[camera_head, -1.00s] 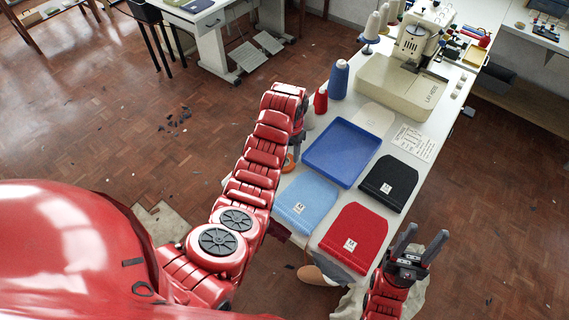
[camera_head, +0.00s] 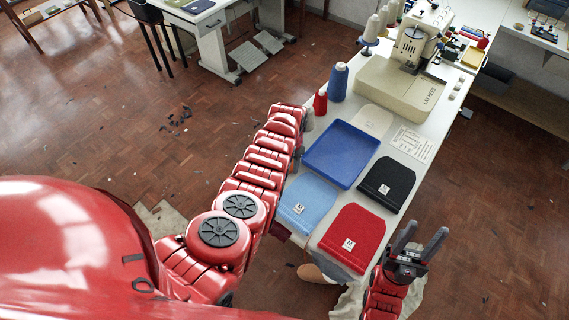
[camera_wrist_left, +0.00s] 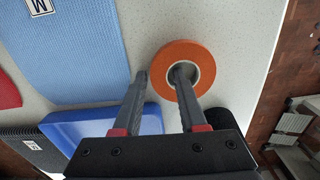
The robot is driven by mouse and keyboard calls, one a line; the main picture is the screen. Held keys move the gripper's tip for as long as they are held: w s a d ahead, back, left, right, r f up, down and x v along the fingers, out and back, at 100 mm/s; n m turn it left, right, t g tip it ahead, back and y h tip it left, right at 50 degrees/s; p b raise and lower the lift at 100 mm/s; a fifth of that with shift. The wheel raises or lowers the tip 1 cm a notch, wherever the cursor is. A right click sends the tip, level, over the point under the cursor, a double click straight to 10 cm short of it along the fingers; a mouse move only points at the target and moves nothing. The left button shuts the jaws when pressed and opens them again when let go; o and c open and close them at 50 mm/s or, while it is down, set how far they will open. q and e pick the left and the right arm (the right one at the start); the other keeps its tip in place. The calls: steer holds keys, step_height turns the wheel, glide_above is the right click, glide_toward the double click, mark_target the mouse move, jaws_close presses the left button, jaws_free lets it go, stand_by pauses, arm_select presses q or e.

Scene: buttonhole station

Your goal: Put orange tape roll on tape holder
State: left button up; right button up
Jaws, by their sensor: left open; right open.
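The orange tape roll (camera_wrist_left: 204,66) lies flat on the white table in the left wrist view. My left gripper (camera_wrist_left: 162,72) is open above the table at the roll. One fingertip is over or in the roll's centre hole and the other is outside its rim; I cannot tell whether they touch it. In the head view my left arm hides the roll and most of the left gripper. My right gripper (camera_head: 427,231) is open and empty beside the table's front right edge. I cannot make out the tape holder for sure.
A blue tray (camera_head: 342,153) stands mid-table. Light blue (camera_head: 307,203), red (camera_head: 353,236) and black (camera_head: 387,183) fabric pieces lie around it. Red (camera_head: 320,102) and blue (camera_head: 338,82) thread cones and a sewing machine (camera_head: 400,88) are further back.

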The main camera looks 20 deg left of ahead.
arm_select(q)
jaws_close()
steer(key=shift+r, duration=0.1)
stand_by(0.5)
